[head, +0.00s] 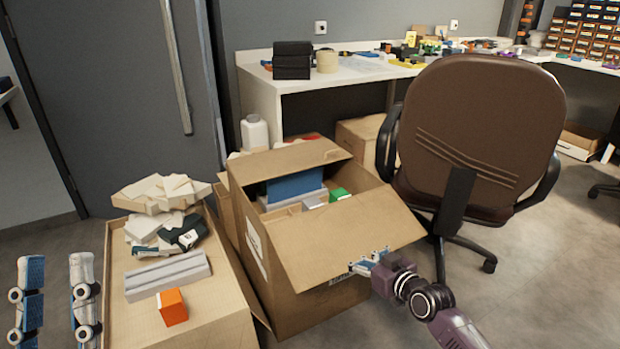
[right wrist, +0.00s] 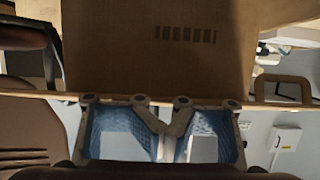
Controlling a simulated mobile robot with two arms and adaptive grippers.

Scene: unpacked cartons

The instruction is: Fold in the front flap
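The open brown carton (head: 310,311) stands in the middle of the head view. Its front flap (head: 345,235) slopes outward over the front side. My right gripper (head: 368,262) is at the flap's outer edge, its fingers together with no cardboard visibly between them. In the right wrist view the fingers (right wrist: 168,130) lie close together, just by a cardboard edge; whether they touch it I cannot tell. My left gripper (head: 57,300) is open and empty at the lower left, away from the carton, its two fingers apart.
Inside the carton lie a blue item (head: 296,187), a green box (head: 340,195) and grey pieces. A brown office chair (head: 480,130) stands close on the right.

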